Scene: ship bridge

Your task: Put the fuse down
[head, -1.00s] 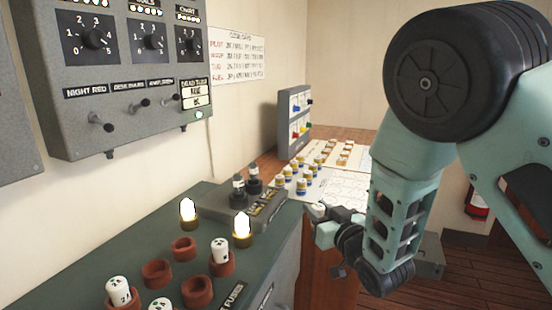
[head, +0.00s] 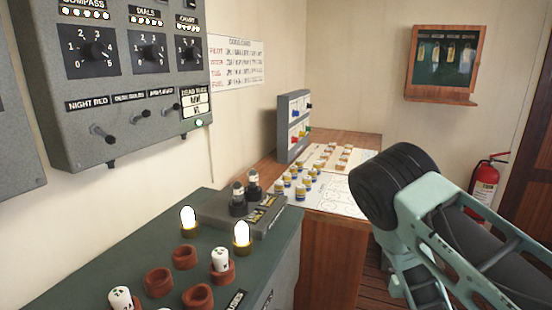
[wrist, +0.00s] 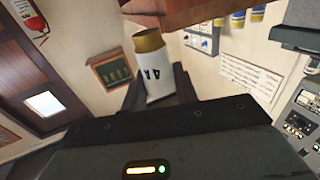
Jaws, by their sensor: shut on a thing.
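The fuse (wrist: 155,78) is a white cylinder with dark marking and a gold end cap, seen in the wrist view. My gripper (wrist: 158,92) is shut on it, and the fuse sticks out beyond the dark fingers, slightly tilted in the picture. Its lower end is hidden between the fingers. In the head view my gripper and this fuse are out of sight; only my upper arm shows at lower right. On the green console (head: 130,243), one white fuse (head: 220,258) stands in a red-brown socket (head: 222,274) and another (head: 120,298) stands at the front edge of view.
Empty sockets (head: 184,255) and lit lamps (head: 241,232) crowd the console. A wooden desk (head: 336,228) behind holds a chart (head: 335,193) and several small blue-yellow pieces (head: 301,189). A wooden edge (wrist: 190,12) hangs close over the fuse in the wrist view. A fire extinguisher (head: 485,184) hangs at right.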

